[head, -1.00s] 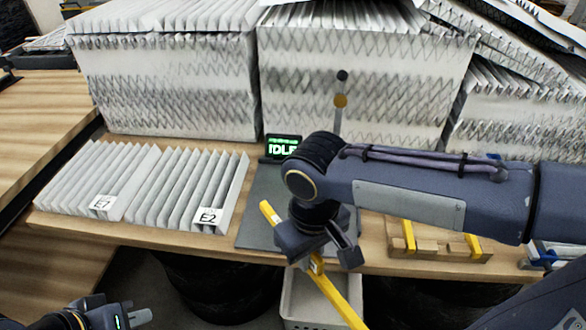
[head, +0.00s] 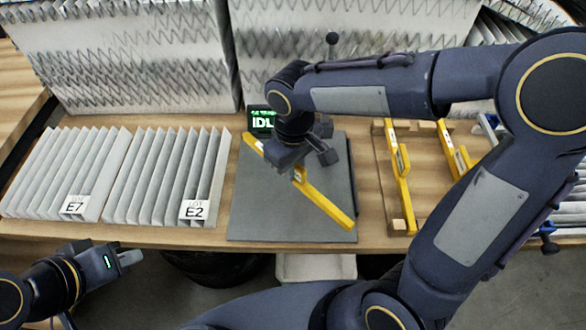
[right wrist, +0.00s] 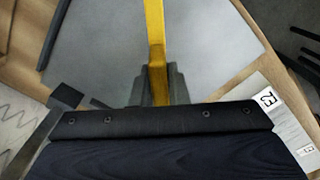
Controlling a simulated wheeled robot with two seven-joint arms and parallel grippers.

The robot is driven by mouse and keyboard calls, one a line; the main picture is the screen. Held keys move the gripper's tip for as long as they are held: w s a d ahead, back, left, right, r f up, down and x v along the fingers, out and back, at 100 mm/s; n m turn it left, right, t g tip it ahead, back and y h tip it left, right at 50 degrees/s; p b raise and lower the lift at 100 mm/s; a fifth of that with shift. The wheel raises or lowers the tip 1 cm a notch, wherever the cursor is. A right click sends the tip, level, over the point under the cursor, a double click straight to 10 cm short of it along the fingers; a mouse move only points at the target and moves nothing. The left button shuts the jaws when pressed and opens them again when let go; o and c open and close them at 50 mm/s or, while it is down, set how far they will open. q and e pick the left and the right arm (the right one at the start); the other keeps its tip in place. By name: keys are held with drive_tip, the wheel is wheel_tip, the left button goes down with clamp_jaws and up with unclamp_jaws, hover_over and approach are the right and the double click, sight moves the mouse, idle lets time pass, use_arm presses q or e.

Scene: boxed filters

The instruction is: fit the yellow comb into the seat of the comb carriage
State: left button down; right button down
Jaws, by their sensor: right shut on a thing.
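My right gripper (head: 305,160) is shut on a long yellow comb (head: 328,206) near its middle. The comb lies slanted over a dark grey plate (head: 262,215), from back left to front right. Whether it touches the plate I cannot tell. In the right wrist view the fingers (right wrist: 158,86) close on both sides of the comb (right wrist: 155,25). My left gripper (head: 130,257) is in front of the table at lower left, holding nothing visible; its finger gap is unclear. I cannot identify the comb carriage or its seat with certainty.
A wooden rack (head: 384,180) with yellow bars (head: 401,185) stands right of the plate. Pleated filters labelled E7 (head: 60,170) and E2 (head: 165,170) lie at left. A small screen (head: 262,120) stands behind the plate. Large filters (head: 130,60) block the back.

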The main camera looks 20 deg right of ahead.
drive_tip(key=w+f, duration=0.2)
drive_tip(key=f, duration=0.1)
drive_tip(key=shift+w+d+f, duration=0.2)
drive_tip(key=shift+w+d, duration=0.1)
drive_tip(key=shift+d, duration=0.05)
drive_tip(key=shift+f, duration=1.55)
drive_tip(key=shift+f, duration=0.1)
drive_tip(key=c, duration=1.4)
unclamp_jaws()
